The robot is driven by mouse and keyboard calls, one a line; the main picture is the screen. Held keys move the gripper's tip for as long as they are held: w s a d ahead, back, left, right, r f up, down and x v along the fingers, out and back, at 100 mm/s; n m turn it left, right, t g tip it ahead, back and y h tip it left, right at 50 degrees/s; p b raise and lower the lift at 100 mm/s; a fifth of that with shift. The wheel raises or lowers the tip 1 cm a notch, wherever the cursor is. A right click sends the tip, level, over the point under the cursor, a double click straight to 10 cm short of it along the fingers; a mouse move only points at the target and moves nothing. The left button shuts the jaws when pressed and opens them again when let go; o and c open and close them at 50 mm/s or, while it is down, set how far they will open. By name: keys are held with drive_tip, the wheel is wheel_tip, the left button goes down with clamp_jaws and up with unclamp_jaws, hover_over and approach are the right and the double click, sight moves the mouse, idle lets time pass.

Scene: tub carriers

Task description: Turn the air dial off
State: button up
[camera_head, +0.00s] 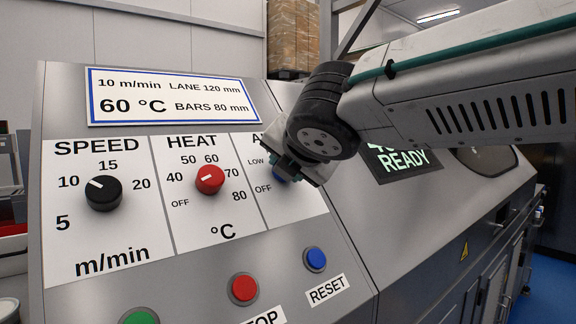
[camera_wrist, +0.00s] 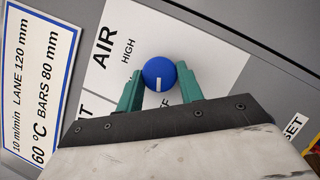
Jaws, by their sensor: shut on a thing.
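The air dial is a round blue knob (camera_wrist: 159,72) with a white pointer mark. In the wrist view it sits between the two green fingers of my gripper (camera_wrist: 158,77), which is shut on it. The mark points down in that view, toward a partly hidden label ending in FF; the exact setting is hard to tell. HIGH is readable to the dial's upper left, and LOW is hidden there. In the head view my gripper (camera_head: 285,170) covers most of the blue dial (camera_head: 279,177), with LOW and OFF showing to its left.
The red heat dial (camera_head: 209,179) and black speed dial (camera_head: 103,193) are to the left on the same panel. Below are a blue RESET button (camera_head: 315,259), a red button (camera_head: 243,288) and a green button (camera_head: 140,317). A screen reading READY (camera_head: 403,161) is right of my gripper.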

drive_tip(key=shift+r, duration=0.2)
drive_tip(key=o, duration=1)
drive_tip(key=shift+f, duration=0.1)
drive_tip(key=v, duration=0.7)
drive_tip(key=shift+s+d, duration=0.15)
drive_tip(key=shift+s, duration=0.15)
